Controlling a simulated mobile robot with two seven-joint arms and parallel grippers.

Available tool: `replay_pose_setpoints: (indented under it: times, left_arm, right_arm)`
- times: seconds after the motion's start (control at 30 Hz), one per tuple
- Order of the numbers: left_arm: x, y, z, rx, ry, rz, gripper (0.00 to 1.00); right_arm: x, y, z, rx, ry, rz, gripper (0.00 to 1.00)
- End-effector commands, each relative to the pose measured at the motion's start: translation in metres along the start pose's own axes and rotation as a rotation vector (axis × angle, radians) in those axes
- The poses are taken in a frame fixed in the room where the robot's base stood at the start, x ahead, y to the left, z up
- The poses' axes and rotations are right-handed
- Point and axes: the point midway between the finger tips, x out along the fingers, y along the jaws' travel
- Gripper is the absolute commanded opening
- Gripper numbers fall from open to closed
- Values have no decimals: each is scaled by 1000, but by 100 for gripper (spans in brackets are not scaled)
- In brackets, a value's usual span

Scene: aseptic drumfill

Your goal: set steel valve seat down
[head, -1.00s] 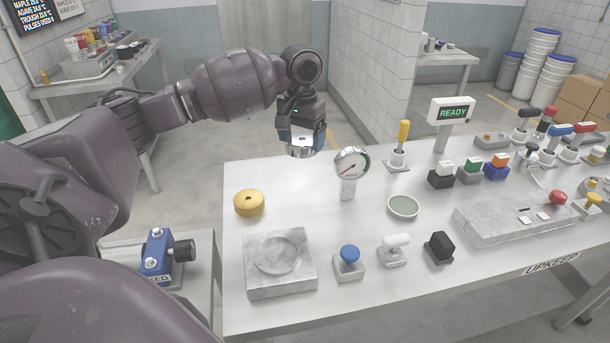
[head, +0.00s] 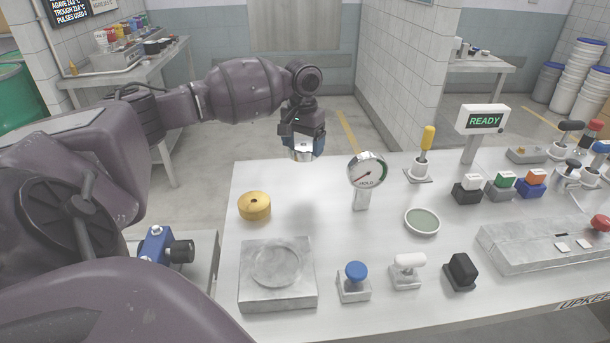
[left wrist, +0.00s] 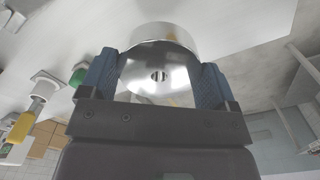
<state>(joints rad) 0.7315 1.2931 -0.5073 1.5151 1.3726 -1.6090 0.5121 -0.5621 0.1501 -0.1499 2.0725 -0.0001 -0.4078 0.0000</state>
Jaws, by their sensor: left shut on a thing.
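The steel valve seat (head: 303,153) is a shiny round piece held in my left gripper (head: 303,147), above the far edge of the white table in the head view. In the left wrist view the seat (left wrist: 160,65) shows a polished disc with a small hole at its middle, between the two blue fingers of the gripper (left wrist: 159,82). The seat appears clear of the table top. A grey square block with a round recess (head: 277,262) sits at the table's near left; the recess is empty. My right gripper is not seen.
A brass puck (head: 254,206) stands behind the block. Blue (head: 355,280), white (head: 408,270) and black (head: 461,271) knobs line the front. The table between puck and gauge is bare.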

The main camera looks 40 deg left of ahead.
Motion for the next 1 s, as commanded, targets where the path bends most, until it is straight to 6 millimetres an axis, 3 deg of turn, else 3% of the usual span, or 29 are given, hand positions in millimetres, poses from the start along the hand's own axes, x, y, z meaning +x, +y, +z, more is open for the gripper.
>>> replay_pose_setpoints:
  times: [0.1,0.47,0.8,1.0]
  left_arm:
    - [22,0,0,0,-2,-1,34]
    - [42,0,0,0,1,0,34]
    - [91,0,0,1,-2,-1,34]
    - [92,0,0,1,4,0,34]
  right_arm:
    - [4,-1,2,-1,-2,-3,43]
    - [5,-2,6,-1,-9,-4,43]
    - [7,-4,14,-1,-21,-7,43]
    - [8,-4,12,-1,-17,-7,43]
